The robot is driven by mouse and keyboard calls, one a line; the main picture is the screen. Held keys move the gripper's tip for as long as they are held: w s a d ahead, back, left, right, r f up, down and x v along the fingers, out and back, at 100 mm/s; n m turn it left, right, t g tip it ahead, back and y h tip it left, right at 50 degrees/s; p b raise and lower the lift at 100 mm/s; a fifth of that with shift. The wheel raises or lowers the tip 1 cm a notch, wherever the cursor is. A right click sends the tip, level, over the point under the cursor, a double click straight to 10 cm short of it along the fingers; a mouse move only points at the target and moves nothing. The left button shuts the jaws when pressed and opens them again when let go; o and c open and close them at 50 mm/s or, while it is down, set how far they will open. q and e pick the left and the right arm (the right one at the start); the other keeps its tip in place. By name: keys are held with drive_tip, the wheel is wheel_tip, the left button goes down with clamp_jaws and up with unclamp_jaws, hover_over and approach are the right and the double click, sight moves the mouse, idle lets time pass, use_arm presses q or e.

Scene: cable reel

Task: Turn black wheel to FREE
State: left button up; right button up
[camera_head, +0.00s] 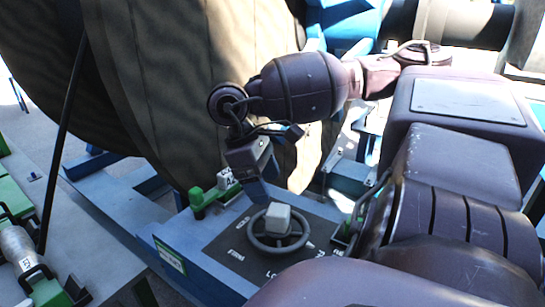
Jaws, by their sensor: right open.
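The black wheel (256,241) is a dark ring with spokes and a pale grey block at its hub. It lies on a dark panel (222,246) on the blue frame. Pale lettering surrounds it; HOLD and FIRM are legible at its left, and lettering at the front and right is partly cut off by my arm. I cannot make out which label the wheel is set to. My right gripper (257,190) is open, pointing down just above and behind the wheel, a little left of the hub. It appears apart from the wheel. My left gripper is not in view.
A large cable reel (160,80) stands close behind the gripper. More green and grey parts (20,250) lie at the far left. My right arm fills the right side.

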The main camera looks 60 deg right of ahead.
drive_tip(key=shift+v, duration=1.2)
